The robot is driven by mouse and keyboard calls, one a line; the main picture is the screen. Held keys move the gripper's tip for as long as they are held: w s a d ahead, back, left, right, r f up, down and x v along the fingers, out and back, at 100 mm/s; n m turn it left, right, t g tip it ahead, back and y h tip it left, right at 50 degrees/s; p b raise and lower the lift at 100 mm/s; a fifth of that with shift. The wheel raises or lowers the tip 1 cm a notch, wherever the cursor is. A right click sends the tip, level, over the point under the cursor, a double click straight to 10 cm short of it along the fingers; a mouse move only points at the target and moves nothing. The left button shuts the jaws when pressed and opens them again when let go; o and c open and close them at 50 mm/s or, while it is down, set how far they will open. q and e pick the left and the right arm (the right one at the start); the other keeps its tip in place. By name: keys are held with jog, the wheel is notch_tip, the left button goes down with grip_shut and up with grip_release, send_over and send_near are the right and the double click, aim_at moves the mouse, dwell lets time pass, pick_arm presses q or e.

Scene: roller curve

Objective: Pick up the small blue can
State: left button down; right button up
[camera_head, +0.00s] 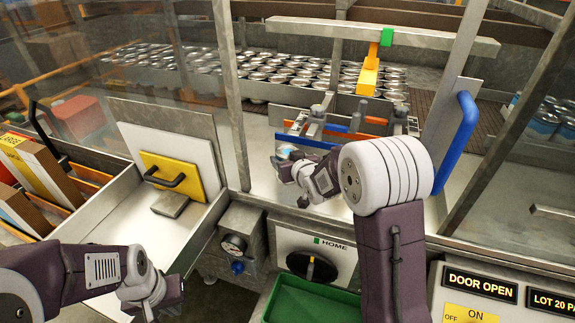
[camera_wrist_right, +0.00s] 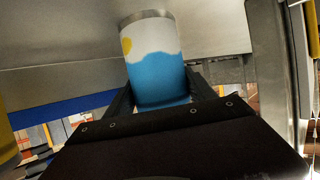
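The small blue can (camera_wrist_right: 155,60) has a white upper part, a yellow sun and a metal rim. It fills the space between my right gripper's fingers (camera_wrist_right: 160,92) in the right wrist view, and both fingers appear to touch its sides. In the head view my right gripper (camera_head: 288,165) is inside the machine enclosure, and part of the can (camera_head: 284,152) shows at its tip. My left gripper (camera_head: 172,296) is at the lower left by the metal chute, apart from any can; its fingers are too small to judge.
A blue-handled door (camera_head: 459,143) stands open at right of the enclosure. Rows of cans (camera_head: 270,75) stand behind a low rail. A yellow panel with a black handle (camera_head: 172,175) is at left. A green tray (camera_head: 310,302) sits below the HOME dial (camera_head: 312,267).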

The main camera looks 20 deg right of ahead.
jog(key=shift+w, duration=0.1)
notch_tip(320, 180, up, 12)
jog(key=p, duration=0.2)
jog(key=shift+f+p, duration=0.2)
jog(key=shift+p, duration=0.2)
notch_tip(320, 180, up, 16)
jog(key=p, duration=1.2)
jog(key=shift+r, duration=0.25)
jog(key=shift+f, duration=0.1)
